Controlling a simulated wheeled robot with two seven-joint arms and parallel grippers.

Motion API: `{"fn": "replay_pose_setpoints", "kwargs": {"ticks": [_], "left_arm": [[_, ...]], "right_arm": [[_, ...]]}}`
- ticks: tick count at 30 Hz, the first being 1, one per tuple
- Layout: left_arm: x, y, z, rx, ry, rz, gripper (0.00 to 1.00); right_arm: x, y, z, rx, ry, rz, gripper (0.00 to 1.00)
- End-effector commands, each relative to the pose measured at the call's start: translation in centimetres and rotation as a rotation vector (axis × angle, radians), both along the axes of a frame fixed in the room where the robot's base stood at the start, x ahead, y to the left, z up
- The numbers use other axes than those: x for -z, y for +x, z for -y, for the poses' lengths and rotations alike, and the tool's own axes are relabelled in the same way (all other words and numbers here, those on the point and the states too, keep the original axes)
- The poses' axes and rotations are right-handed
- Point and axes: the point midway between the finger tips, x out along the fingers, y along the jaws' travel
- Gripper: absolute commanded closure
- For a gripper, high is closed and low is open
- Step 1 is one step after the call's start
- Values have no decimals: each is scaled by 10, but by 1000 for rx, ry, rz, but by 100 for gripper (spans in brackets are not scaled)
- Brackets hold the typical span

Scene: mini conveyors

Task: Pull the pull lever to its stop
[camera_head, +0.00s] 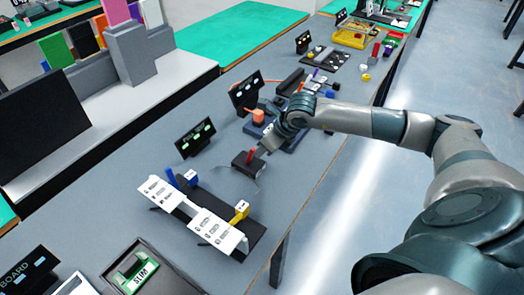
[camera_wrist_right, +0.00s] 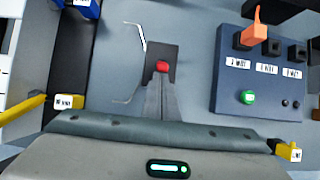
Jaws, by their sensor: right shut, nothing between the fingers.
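A red lever (camera_head: 251,156), which appears to be the pull lever, stands on a small dark base (camera_head: 240,166) near the middle of the table in the head view. In the right wrist view the red lever's end (camera_wrist_right: 162,66) shows just beyond my fingertips on the dark base (camera_wrist_right: 165,50). My right gripper (camera_head: 262,150) is at the lever, its fingers (camera_wrist_right: 160,82) together with nothing between them. The fingers hide part of the base, and I cannot tell whether they touch the lever. My left gripper is not in view.
A blue switch panel (camera_wrist_right: 232,75) with an orange lever (camera_wrist_right: 254,32) stands right of my fingers in the wrist view. Bare table (camera_head: 285,180) lies right of the base.

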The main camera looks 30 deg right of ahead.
Motion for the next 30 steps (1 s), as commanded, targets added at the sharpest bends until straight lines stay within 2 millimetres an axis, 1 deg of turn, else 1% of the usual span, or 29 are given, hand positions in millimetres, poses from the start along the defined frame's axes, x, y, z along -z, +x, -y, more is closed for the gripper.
{"fn": "replay_pose_setpoints", "kwargs": {"ticks": [11, 17, 22, 24, 26, 30], "left_arm": [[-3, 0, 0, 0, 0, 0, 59], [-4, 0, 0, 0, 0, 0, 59], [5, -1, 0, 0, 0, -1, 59], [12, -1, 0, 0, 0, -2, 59], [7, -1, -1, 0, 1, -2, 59], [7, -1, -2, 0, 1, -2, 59]], "right_arm": [[-5, 7, -4, -1, -27, -68, 100], [-11, 18, -8, -1, -67, -165, 100], [-11, 28, -13, -1, -115, -279, 100], [-10, 32, -14, -1, -114, -274, 100], [-14, 31, -13, -1, -114, -275, 100], [-14, 31, -13, -1, -114, -274, 100]]}}
